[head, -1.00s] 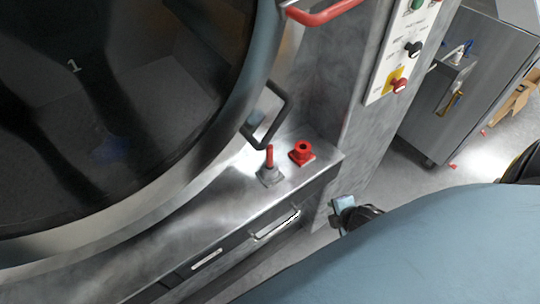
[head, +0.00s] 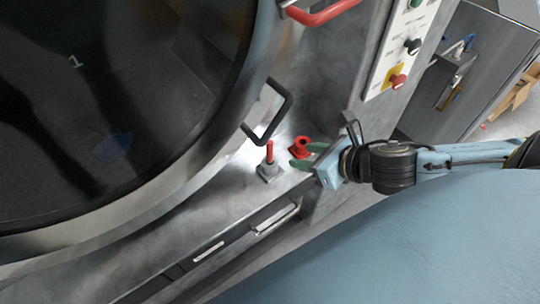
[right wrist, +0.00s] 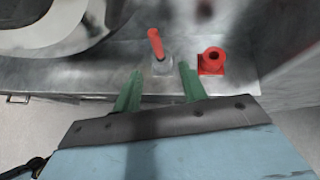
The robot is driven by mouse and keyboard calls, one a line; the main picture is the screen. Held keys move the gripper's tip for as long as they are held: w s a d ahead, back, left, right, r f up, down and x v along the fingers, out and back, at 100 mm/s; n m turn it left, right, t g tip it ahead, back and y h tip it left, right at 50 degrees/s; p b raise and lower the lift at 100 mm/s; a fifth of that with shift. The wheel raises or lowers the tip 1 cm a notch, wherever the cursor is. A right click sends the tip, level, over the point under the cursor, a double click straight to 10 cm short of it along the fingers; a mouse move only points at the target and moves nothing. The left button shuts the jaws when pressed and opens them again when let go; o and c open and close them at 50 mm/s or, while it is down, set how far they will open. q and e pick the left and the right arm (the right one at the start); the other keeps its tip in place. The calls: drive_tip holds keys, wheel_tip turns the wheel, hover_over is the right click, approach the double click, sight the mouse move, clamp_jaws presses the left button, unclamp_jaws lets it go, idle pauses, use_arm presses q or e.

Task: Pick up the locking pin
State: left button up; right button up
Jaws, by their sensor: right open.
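The locking pin (head: 270,153) has a red upright shaft and stands in a small grey metal base (head: 268,172) on the steel ledge under the round door. It also shows in the right wrist view (right wrist: 156,43), beyond and between my green fingertips. My right gripper (head: 299,156) comes in from the right and is open. In the right wrist view its two green fingers (right wrist: 159,72) are spread apart and empty, short of the pin and not touching it. My left gripper is in neither view.
A red socket block (head: 300,146) with a round hole sits right of the pin, close to my right fingers; it also shows in the right wrist view (right wrist: 211,61). A black door handle (head: 267,112) hangs just above the pin. A control panel (head: 398,58) is at upper right.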

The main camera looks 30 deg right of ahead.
sight(270, 156)
drive_tip(key=shift+s+a+f+b+x, duration=0.1)
drive_tip(key=shift+b+x, duration=0.05)
drive_tip(key=shift+x, duration=1.85)
drive_tip(key=shift+s+a+f+b+x, duration=0.1)
drive_tip(key=shift+b+x, duration=0.1)
drive_tip(key=shift+x, duration=1.8)
drive_tip(key=shift+s+f+b+x, duration=0.1)
drive_tip(key=shift+b+x, duration=0.05)
drive_tip(key=shift+x, duration=1.85)
clamp_jaws()
